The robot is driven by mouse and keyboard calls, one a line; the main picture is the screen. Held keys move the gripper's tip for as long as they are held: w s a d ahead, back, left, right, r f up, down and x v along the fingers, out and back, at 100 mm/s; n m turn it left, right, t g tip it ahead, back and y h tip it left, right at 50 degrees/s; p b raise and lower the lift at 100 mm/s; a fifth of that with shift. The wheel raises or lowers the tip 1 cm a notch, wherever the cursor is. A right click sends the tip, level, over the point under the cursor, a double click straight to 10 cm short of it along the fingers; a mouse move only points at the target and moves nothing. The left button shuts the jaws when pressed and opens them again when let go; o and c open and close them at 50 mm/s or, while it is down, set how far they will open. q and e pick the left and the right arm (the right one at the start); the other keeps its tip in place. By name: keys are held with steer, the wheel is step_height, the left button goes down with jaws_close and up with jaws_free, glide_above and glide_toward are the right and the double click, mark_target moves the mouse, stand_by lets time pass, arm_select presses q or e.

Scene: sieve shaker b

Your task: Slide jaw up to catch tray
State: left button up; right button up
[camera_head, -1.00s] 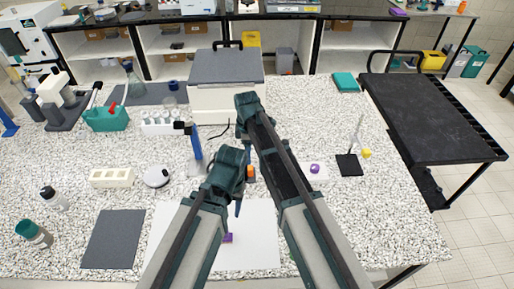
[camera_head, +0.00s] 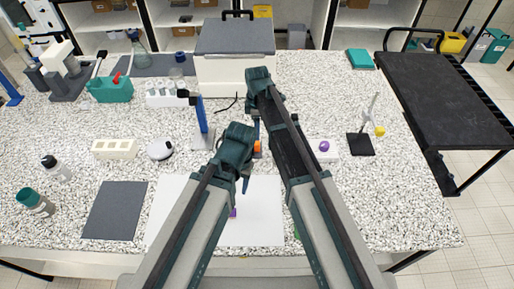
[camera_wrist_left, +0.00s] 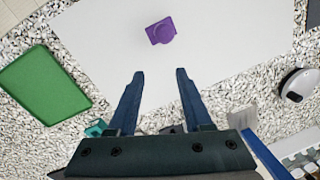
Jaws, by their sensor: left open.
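My left gripper (camera_head: 245,185) points down over the bench beyond a purple block (camera_head: 233,213). In the left wrist view its two fingers (camera_wrist_left: 158,80) are spread with nothing between them. The purple block (camera_wrist_left: 160,31), with a round raised part, sits on a white sheet (camera_wrist_left: 100,30), ahead of the fingertips and apart from them. A green tray (camera_wrist_left: 44,86) lies left of the sheet in that view. In the head view only a sliver of green shows beside my right arm.
A blue stand (camera_head: 201,122) and a white round device (camera_head: 160,150) are left of my arms. A grey-topped box (camera_head: 235,60) stands behind. A dark mat (camera_head: 114,211) lies at left. A black-based stand (camera_head: 361,144) is at right. The bench's front right is clear.

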mark_target(257, 143)
arm_select(q)
step_height(257, 143, down, 9)
steer(key=b, duration=0.7)
steer(key=shift+r, duration=0.2)
arm_select(e)
step_height(257, 143, down, 9)
steer(key=shift+r, duration=0.2)
jaws_close()
